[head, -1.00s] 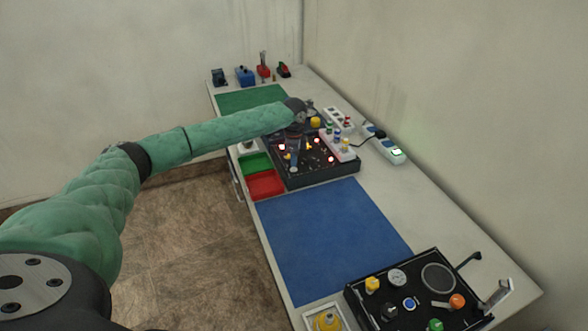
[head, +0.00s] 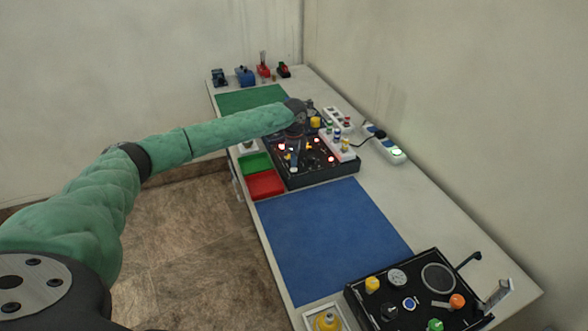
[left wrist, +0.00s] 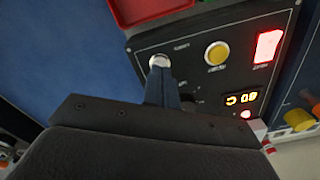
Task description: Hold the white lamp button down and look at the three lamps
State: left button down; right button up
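The black trainer panel (head: 325,174) stands on the table beyond the blue mat. The white lamp button (left wrist: 159,61) is round, at the panel's near corner; in the head view it is a small pale spot (head: 293,169). My left gripper (left wrist: 160,70) points down over this button, fingers together with nothing between them. Its tips overlap the button's edge and appear to touch it; how far it is pressed cannot be told. Red lights glow on the panel: one at left (head: 282,147), one at the back (head: 317,141) and one at right (head: 331,159). My right gripper is out of view.
A yellow button (left wrist: 217,53), a lit red rectangle (left wrist: 267,46) and a yellow-digit display (left wrist: 241,98) are close to the fingers. Green (head: 256,162) and red (head: 266,185) trays adjoin the panel. The blue mat (head: 330,235) is clear. A second black panel (head: 420,300) stands in front.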

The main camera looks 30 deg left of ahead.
pick_arm(q)
jog(key=shift+f, duration=0.5)
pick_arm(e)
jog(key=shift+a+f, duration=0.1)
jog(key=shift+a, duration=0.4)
pick_arm(q)
jog(key=shift+f, duration=0.15)
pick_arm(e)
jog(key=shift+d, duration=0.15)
